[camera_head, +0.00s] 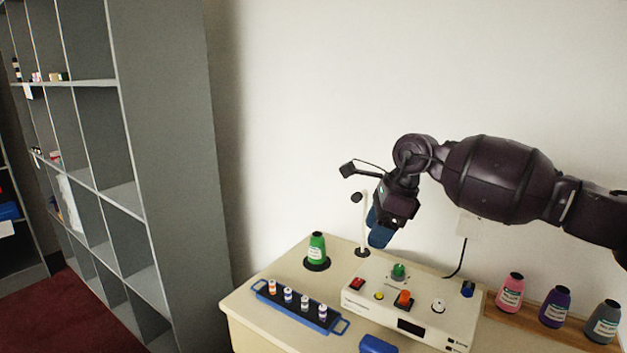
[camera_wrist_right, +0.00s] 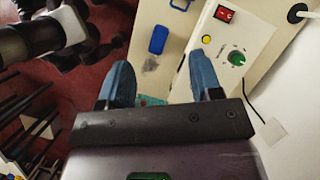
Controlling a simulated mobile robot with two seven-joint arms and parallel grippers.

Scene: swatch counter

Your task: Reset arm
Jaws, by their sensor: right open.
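My right arm comes in from the right in the head view. Its gripper (camera_head: 379,230), with blue fingers, hangs above the back of the counter, behind the white control box (camera_head: 374,303). In the right wrist view the two blue fingers of this gripper (camera_wrist_right: 160,82) stand wide apart with nothing between them. The control box (camera_wrist_right: 262,22) lies beyond the right finger there, apart from it. I do not see my left gripper in the head view.
The cream counter (camera_head: 245,316) bears a green thread cone (camera_head: 317,249), a blue rack (camera_head: 266,296) of small spools and a blue block (camera_head: 377,344). Pink (camera_head: 510,293), purple (camera_head: 555,307) and grey (camera_head: 603,322) cones stand at the right. A grey shelf (camera_head: 175,150) stands left.

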